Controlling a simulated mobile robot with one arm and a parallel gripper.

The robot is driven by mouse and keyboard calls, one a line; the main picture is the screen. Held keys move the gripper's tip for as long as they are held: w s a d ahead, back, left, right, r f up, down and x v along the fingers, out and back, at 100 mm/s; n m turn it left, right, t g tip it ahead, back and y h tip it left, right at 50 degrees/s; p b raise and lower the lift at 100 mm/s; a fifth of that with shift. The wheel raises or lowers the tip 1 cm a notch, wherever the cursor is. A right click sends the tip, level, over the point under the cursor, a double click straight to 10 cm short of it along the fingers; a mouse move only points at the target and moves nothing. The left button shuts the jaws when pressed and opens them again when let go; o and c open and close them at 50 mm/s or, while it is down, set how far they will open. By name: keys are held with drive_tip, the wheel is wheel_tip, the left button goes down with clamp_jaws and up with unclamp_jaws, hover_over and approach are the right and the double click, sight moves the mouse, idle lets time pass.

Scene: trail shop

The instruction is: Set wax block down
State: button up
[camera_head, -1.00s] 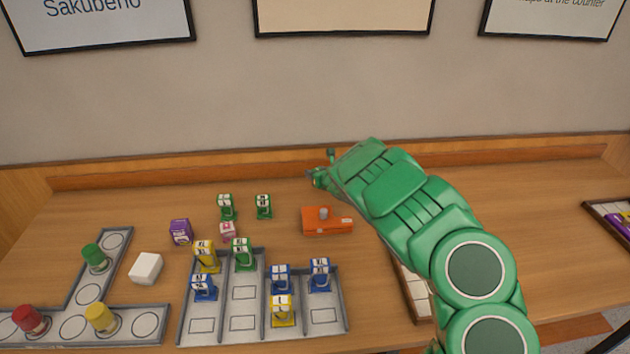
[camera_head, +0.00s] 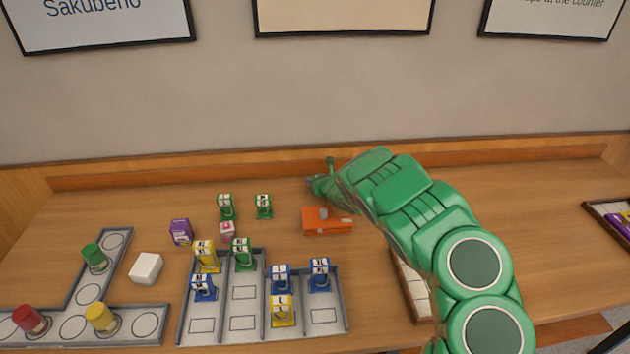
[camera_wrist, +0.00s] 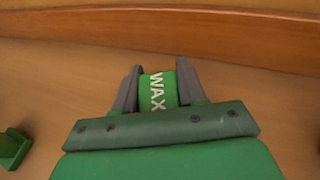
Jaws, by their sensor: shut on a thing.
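In the wrist view a green block marked "WAX" (camera_wrist: 157,90) sits between the two grey fingers of my gripper (camera_wrist: 158,85). The fingers are shut on its sides. Wooden counter and the low back rail show beyond it. In the head view my gripper (camera_head: 312,186) reaches toward the back of the counter, behind the orange object. The wax block cannot be made out there. I cannot tell whether the block touches the counter.
An orange object (camera_head: 327,221) lies just in front of my gripper. Two green pieces (camera_head: 263,206) stand to its left. A grey tray (camera_head: 243,323) with blue, yellow and green pieces is in front. A white block (camera_head: 146,268) lies farther left. The back right counter is clear.

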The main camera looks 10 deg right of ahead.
drive_tip(key=shift+f, duration=0.1)
drive_tip(key=o, duration=1.1)
drive_tip(key=shift+c, duration=0.2)
